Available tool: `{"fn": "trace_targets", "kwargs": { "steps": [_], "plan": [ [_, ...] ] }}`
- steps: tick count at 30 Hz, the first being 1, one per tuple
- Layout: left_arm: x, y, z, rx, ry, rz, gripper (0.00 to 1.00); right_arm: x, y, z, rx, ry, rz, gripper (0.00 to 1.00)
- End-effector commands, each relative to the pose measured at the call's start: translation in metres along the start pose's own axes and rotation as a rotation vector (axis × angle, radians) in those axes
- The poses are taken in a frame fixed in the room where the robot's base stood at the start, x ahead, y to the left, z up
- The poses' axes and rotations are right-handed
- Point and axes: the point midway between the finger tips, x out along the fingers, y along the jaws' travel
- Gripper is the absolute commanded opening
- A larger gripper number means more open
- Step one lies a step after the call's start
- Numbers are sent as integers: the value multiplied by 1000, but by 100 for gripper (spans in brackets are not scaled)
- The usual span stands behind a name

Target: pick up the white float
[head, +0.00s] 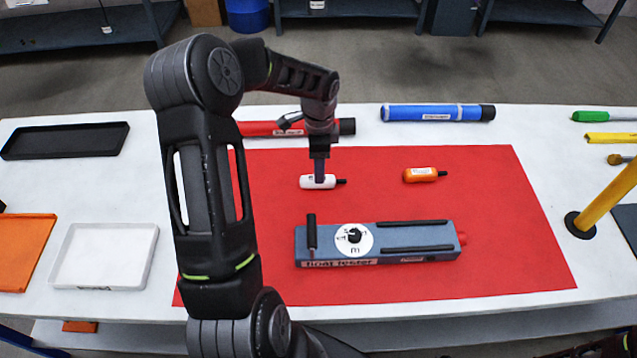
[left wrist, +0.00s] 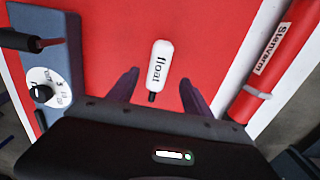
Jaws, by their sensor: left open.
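The white float (head: 308,182) lies on the red mat (head: 480,180), its black tip pointing right in the head view. In the left wrist view the float (left wrist: 160,62), marked "float", lies between the two fingers, black tip toward the palm. My left gripper (head: 319,178) is over the float, pointing down. In the left wrist view the left gripper (left wrist: 160,88) has its fingers spread apart, with a gap on each side of the float. I cannot tell how far above the mat the fingertips are. My right gripper is not in view.
An orange float (head: 420,175) lies right of the white one. The blue-grey float tester (head: 375,243) is in front. A red tube (head: 262,129) and a blue tube (head: 420,112) lie behind. A white tray (head: 105,256) and an orange tray (head: 25,250) are at left.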

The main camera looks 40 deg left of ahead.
Motion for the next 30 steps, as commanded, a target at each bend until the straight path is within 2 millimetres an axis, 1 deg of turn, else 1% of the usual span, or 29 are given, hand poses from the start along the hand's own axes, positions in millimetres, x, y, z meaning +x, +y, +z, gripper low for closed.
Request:
{"fn": "trace_targets", "kwargs": {
  "steps": [4, 6, 8, 13, 16, 18, 30],
  "plan": [
    [0, 0, 0, 0, 0, 0, 58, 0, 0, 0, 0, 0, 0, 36],
    [5, 0, 0, 0, 0, 1, 58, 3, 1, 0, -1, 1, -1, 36],
    [12, 1, 0, 0, 0, 2, 58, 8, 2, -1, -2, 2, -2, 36],
    [40, 3, 2, 0, -1, 2, 58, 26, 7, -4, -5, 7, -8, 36],
    [51, 3, 1, 0, 0, 1, 58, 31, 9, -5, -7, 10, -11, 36],
    [53, 3, 1, 0, 0, 0, 58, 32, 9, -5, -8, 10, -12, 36],
    [51, 3, 1, 0, 0, 0, 58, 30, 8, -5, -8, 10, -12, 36]
  ]
}}
